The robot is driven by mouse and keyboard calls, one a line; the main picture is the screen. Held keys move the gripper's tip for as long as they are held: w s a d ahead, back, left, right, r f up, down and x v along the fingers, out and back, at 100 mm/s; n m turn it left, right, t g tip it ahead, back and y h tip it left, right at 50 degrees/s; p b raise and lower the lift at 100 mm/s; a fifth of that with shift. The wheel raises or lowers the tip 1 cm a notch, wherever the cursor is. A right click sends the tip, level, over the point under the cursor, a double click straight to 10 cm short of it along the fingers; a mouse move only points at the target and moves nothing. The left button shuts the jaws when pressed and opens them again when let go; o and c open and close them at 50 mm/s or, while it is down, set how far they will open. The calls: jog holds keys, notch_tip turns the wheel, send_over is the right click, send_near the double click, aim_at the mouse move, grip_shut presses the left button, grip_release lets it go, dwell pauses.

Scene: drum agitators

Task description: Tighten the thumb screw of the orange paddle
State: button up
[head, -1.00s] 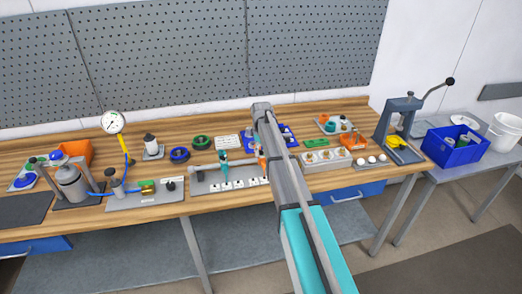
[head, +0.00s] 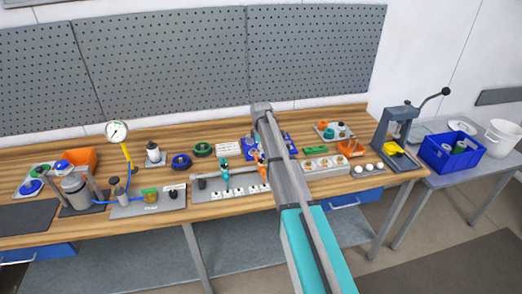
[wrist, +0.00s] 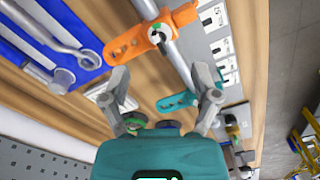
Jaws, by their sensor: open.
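The orange paddle (wrist: 128,47) is clamped on a grey shaft (wrist: 178,60) in the wrist view. Its thumb screw (wrist: 158,33) shows as a small round knob with white and green on the paddle's hub. In the head view the orange paddle (head: 263,171) is mostly hidden behind my arm. A teal paddle (wrist: 178,101) sits on the same shaft, near my right finger, and also shows in the head view (head: 224,172). My gripper (wrist: 160,75) is open and empty. In the wrist picture its fingertips lie below the thumb screw, apart from it.
A blue tray (wrist: 50,45) with metal tools lies beside the orange paddle. A grey plate with white labels (wrist: 218,45) lies under the shaft. In the head view a pressure gauge (head: 117,131) stands left, and a grey lever press (head: 396,125) stands right.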

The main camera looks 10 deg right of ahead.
jog(key=shift+r+p, duration=4.3)
jog(key=shift+r, duration=0.3)
jog(key=s+a+f+m+b, duration=0.1)
jog(key=s+f+m+b, duration=0.3)
jog(key=s, duration=0.6)
jog(key=s+a+f+m+b, duration=0.1)
jog(key=s+f+m+b, duration=0.2)
jog(key=s+f+b, duration=0.3)
jog(key=s+a+f+m+b, duration=0.2)
jog(key=s+f+m+b, duration=0.2)
jog(key=s, duration=1)
jog(key=shift+f+m+b, duration=0.3)
jog(key=shift+f+b, duration=0.55)
jog(key=shift+b, duration=0.05)
jog(key=shift+m, duration=0.5)
jog(key=s, duration=0.4)
jog(key=shift+s+a, duration=0.3)
jog(key=shift+s, duration=0.1)
